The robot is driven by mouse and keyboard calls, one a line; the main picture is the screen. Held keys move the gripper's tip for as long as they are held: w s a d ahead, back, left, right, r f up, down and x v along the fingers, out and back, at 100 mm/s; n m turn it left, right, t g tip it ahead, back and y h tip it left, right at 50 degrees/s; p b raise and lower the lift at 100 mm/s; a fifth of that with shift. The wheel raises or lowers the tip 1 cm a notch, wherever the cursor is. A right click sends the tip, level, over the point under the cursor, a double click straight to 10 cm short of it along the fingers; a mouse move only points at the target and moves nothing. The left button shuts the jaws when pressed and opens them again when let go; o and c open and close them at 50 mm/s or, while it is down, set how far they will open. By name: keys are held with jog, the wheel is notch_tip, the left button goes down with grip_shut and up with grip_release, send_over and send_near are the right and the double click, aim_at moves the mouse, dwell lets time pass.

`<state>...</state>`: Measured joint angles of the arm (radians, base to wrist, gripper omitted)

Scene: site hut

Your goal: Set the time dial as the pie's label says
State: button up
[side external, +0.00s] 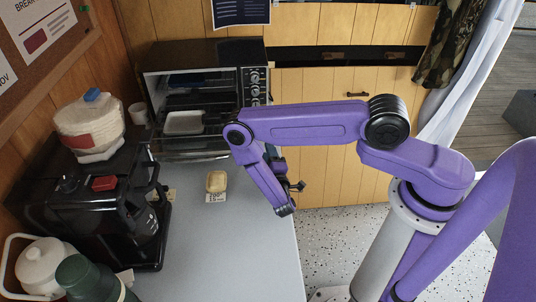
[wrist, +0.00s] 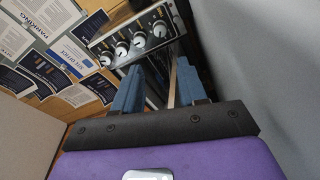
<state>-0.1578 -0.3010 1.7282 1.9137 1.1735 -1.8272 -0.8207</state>
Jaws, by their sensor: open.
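The pie (side external: 216,181) sits on the grey counter in front of the oven. Its label (side external: 216,197) lies at its near edge; it seems to show 200 and 15, in small print. The black toaster oven (side external: 205,52) has a column of dials on its right-hand panel (side external: 254,85). In the side view my arm hides part of the oven's right side.
A white tray (side external: 184,122) is at the oven's open front. A black coffee machine (side external: 95,205), a white kettle (side external: 42,265) and a green flask (side external: 88,280) crowd the left. The counter (side external: 220,250) is clear in front of the pie.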

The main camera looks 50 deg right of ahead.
jog(key=n, duration=0.2)
jog(key=r+n, duration=0.1)
jog(key=n+y, duration=0.1)
jog(key=n, duration=0.1)
jog(key=shift+s+r+n, duration=0.25)
jog(key=shift+s+n, duration=0.05)
jog(key=shift+s, duration=0.05)
jog(key=shift+d+n, duration=0.1)
jog(key=shift+n, duration=0.2)
jog(key=shift+w+d, duration=0.15)
jog(key=x, duration=1.7)
grip_shut()
